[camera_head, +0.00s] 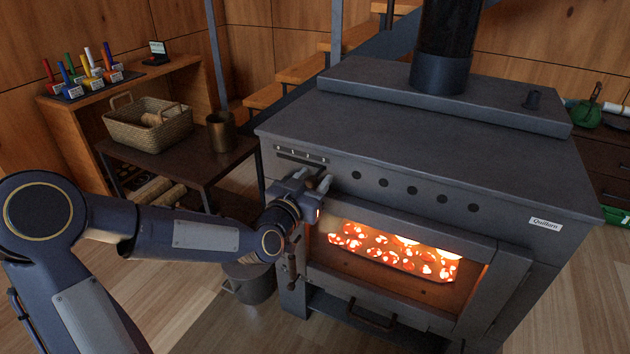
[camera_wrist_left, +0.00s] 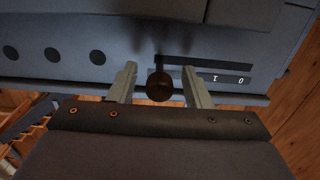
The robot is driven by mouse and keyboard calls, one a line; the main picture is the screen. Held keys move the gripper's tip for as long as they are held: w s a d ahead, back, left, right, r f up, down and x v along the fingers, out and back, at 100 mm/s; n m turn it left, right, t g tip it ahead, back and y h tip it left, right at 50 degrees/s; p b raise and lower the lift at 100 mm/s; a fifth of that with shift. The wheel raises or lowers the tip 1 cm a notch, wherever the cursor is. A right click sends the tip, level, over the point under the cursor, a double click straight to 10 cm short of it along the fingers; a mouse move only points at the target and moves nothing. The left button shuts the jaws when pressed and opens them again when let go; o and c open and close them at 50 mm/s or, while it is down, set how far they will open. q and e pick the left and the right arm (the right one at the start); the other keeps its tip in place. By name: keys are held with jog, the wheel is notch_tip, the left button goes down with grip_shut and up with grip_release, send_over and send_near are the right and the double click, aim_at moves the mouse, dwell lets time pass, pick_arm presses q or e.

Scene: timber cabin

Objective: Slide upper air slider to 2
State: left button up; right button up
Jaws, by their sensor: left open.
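The upper air slider is a horizontal slot with a label strip (camera_head: 300,157) on the upper left of the dark stove's front. In the left wrist view the picture is upside down, and the strip (camera_wrist_left: 225,77) shows the numbers 0 and 1. The slider's round dark knob (camera_wrist_left: 160,86) sits between the fingertips of my left gripper (camera_wrist_left: 160,84), with a gap on each side. A 2 is not visible; the knob and finger cover that stretch. In the head view my left gripper (camera_head: 318,184) is open at the stove front, and the knob is not clear there.
The stove (camera_head: 430,130) has a row of round holes right of the slider. A metal bucket (camera_head: 250,283) stands on the floor below my left gripper. A wicker basket (camera_head: 147,125) is on the left bench.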

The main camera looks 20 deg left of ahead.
pick_arm(q)
jog(key=shift+w+d, duration=0.1)
jog(key=shift+w, duration=0.55)
grip_shut()
jog(key=shift+w+a+b, duration=0.15)
jog(key=shift+a+b, duration=0.1)
jog(key=shift+a, duration=0.8)
jog(key=shift+w+a+b, duration=0.15)
jog(key=shift+a+b, duration=0.1)
jog(key=shift+a, duration=0.75)
grip_release()
jog(key=shift+d, duration=0.1)
